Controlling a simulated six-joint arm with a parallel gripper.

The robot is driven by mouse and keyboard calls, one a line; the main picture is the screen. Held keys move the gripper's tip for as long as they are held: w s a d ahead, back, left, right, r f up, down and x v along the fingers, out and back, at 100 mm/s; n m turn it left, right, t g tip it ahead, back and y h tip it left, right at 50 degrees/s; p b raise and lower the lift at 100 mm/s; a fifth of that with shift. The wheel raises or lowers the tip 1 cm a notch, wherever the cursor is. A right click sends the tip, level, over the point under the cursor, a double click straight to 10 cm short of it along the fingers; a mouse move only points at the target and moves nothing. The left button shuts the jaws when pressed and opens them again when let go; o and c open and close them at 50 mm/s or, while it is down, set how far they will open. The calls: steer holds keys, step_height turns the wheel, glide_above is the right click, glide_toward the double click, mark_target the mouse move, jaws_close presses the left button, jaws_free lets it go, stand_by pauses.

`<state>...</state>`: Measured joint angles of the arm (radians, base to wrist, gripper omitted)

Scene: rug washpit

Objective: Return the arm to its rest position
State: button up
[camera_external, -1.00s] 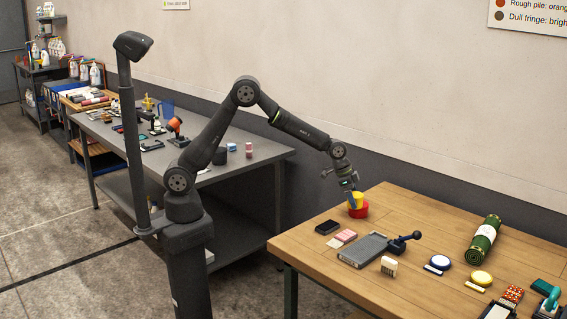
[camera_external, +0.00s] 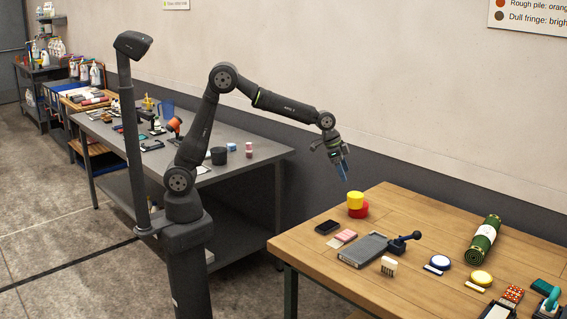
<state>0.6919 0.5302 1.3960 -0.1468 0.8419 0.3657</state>
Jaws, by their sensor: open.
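My gripper (camera_external: 342,171) is open and empty, pointing down in the air above the far left corner of the wooden table (camera_external: 400,212). My arm is bent at a raised elbow and reaches to the right. Below the gripper, a yellow round piece (camera_external: 355,200) sits on a red round piece (camera_external: 359,211) on the table. The gripper is clear of both.
The wooden table also holds a black block (camera_external: 327,227), a grey tray (camera_external: 363,250) with a black-handled tool (camera_external: 404,242), a green roll (camera_external: 483,240) and several brushes and pads. A grey bench (camera_external: 262,150) with tools stands behind my arm.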

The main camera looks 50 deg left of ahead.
mark_target(356, 194)
steer(key=shift+f, duration=0.1)
steer(key=x, duration=1.2)
steer(key=shift+f, duration=0.25)
step_height(356, 194, up, 3)
steer(key=shift+s+f, duration=0.1)
steer(key=shift+r, duration=0.6)
steer(key=shift+f, duration=0.1)
